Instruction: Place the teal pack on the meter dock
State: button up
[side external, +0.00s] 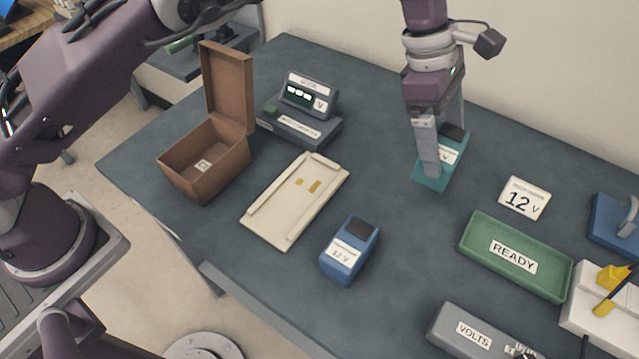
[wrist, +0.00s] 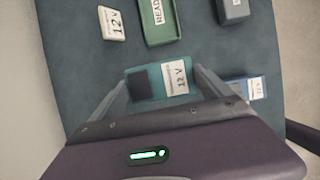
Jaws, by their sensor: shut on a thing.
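The teal pack (side external: 429,184) is at the back right of the table, with a dark block on top and a white label. In the wrist view the label of the teal pack (wrist: 150,95) reads 12 V. My gripper (side external: 443,155) points down and is shut on the pack, one finger on each side. I cannot tell whether the pack touches the table. A cream plate (side external: 270,219) with raised rails and gold contacts lies empty mid-table, apart from the pack; it looks like the dock. A grey meter (side external: 300,125) with a lit display stands behind it.
A blue 12 V pack (side external: 350,250) stands right of the cream plate. An open brown box (side external: 188,180) is at left. A 12 V card (side external: 525,198), a green READY tray (side external: 480,250) and a grey VOLTS box (side external: 450,325) lie at right. The table between meter and gripper is clear.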

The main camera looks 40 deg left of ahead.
jog(key=s+a+r, duration=0.1)
jog(key=a+r, duration=0.1)
jog(key=a, duration=0.8)
send_over(294, 194)
notch_tip(294, 194, down, 11)
jog(key=shift+f, duration=0.15)
jog(key=shift+f, duration=0.15)
jog(key=o, duration=1.8)
jog(key=shift+o, duration=0.2)
